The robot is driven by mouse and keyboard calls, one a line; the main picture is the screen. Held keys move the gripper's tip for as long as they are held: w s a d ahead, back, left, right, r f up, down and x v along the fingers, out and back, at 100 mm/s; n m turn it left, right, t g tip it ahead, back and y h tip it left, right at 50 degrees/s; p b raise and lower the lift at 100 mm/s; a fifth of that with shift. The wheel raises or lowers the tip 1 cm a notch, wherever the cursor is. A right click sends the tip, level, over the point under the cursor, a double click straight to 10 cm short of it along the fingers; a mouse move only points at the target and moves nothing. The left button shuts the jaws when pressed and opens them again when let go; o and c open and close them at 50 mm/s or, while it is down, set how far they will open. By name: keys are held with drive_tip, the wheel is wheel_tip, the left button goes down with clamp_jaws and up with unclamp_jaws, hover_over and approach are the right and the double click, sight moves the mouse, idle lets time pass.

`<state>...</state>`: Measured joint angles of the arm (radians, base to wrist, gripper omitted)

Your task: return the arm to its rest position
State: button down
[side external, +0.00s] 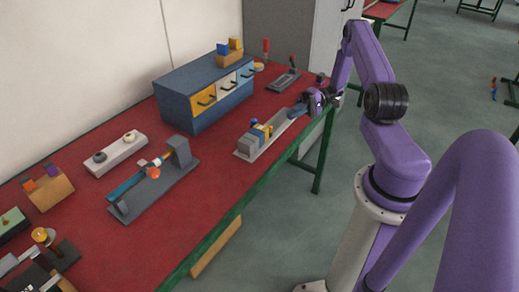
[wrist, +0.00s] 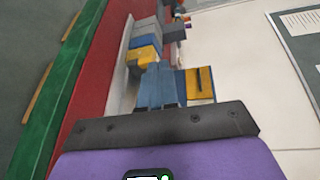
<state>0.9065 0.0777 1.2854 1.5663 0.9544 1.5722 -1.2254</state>
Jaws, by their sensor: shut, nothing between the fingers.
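My gripper (side external: 294,112) is at the far part of the red workbench, beyond the long light tray (side external: 246,155) that holds several grey, yellow and blue blocks. Its blue fingers are shut and hold nothing. In the wrist view the shut fingers (wrist: 160,72) point toward the tray's blocks (wrist: 146,38) and the yellow drawer front (wrist: 200,83). My purple arm reaches over the bench edge from the right. From these views I cannot tell the exact height of the fingers above the bench.
A blue cabinet (side external: 178,92) with drawers stands behind the tray against the wall. A fixture with a blue cylinder (side external: 128,186) and a light block with two knobs (side external: 117,156) lie nearer. The green bench edge (side external: 222,226) runs beside open floor.

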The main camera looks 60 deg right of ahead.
drive_tip(key=s+a+r+n+g+h, duration=0.2)
drive_tip(key=a+r+n+g+h, duration=0.3)
drive_tip(key=a, duration=0.6)
drive_tip(key=s+a+r+n+g+h, duration=0.2)
drive_tip(key=a+r+n+g+h, duration=0.15)
drive_tip(key=a+r+g, duration=0.55)
drive_tip(key=s+a+r+n+t+h, duration=0.2)
drive_tip(key=s+a+n+t+h, duration=0.1)
drive_tip(key=s, duration=0.5)
drive_tip(key=s+a+r+n+t+h, duration=0.1)
drive_tip(key=s+a+n+t+h, duration=0.2)
drive_tip(key=s+a+n+t, duration=0.2)
drive_tip(key=shift+s+a+r+n, duration=0.4)
drive_tip(key=shift+s+a+n, duration=0.6)
drive_tip(key=shift+s, duration=0.9)
drive_tip(key=shift+a, duration=0.1)
